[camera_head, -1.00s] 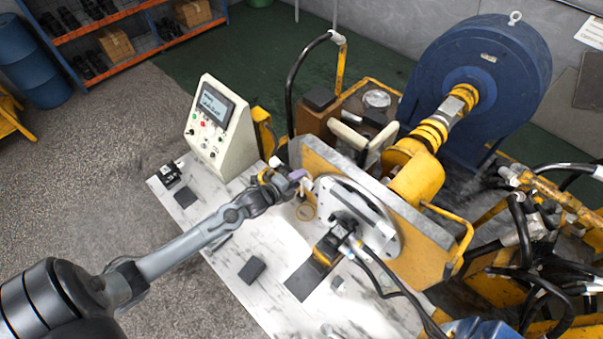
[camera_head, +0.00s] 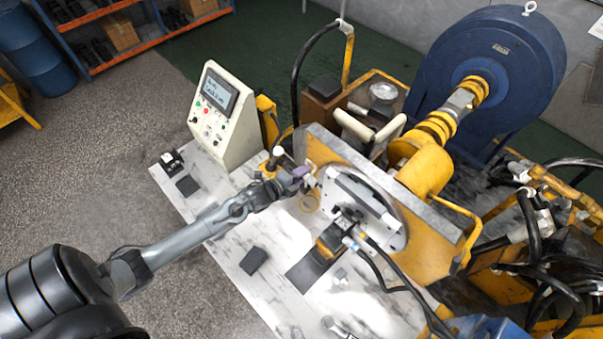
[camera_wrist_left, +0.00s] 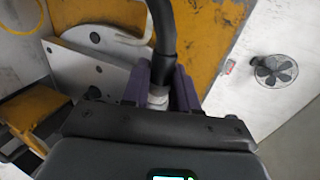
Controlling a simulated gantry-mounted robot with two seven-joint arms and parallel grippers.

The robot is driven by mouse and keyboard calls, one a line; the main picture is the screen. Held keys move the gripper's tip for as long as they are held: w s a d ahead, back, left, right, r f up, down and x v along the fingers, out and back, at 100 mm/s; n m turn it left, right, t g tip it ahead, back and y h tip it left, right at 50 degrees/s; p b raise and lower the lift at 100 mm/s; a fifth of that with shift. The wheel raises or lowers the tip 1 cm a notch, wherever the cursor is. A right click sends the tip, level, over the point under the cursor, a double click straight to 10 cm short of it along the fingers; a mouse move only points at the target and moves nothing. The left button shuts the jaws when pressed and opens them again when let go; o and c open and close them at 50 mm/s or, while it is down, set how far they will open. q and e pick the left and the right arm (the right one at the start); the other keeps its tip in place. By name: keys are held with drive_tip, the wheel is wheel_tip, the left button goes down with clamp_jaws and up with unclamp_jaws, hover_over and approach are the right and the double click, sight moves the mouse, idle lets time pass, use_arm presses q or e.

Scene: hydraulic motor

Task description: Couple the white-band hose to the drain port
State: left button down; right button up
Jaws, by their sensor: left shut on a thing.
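My left gripper (camera_head: 302,177) is beside the left edge of the round silver plate (camera_head: 390,232), in front of the yellow bracket. In the left wrist view, its purple fingers (camera_wrist_left: 160,88) are shut on a black hose (camera_wrist_left: 163,40) with a pale, whitish end (camera_wrist_left: 157,98) between them. The hose runs up out of that view. In the head view the held hose is mostly hidden at the fingertips. A black hydraulic motor (camera_head: 342,230) with hoses attached sits in front of the plate. I cannot pick out the drain port. My right gripper is not in view.
A control box (camera_head: 222,115) stands behind my left arm. A dark block (camera_head: 253,260) and a metallic object (camera_head: 338,327) lie on the white table. Black hoses (camera_head: 390,272) cross its right side.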

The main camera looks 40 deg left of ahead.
use_arm(q)
wheel_tip(320, 180, down, 12)
drive_tip(key=b, duration=0.9)
drive_tip(key=shift+f, duration=0.2)
drive_tip(key=shift+d, duration=0.1)
idle(0.4)
drive_tip(key=d+p, duration=0.1)
drive_tip(key=d, duration=0.6)
drive_tip(key=shift+d+p, duration=0.2)
drive_tip(key=shift+p, duration=0.2)
drive_tip(key=shift+s, duration=0.1)
drive_tip(key=shift+d, duration=0.35)
idle(0.4)
drive_tip(key=shift+p, duration=0.35)
idle(0.3)
drive_tip(key=shift+d, duration=0.3)
idle(0.5)
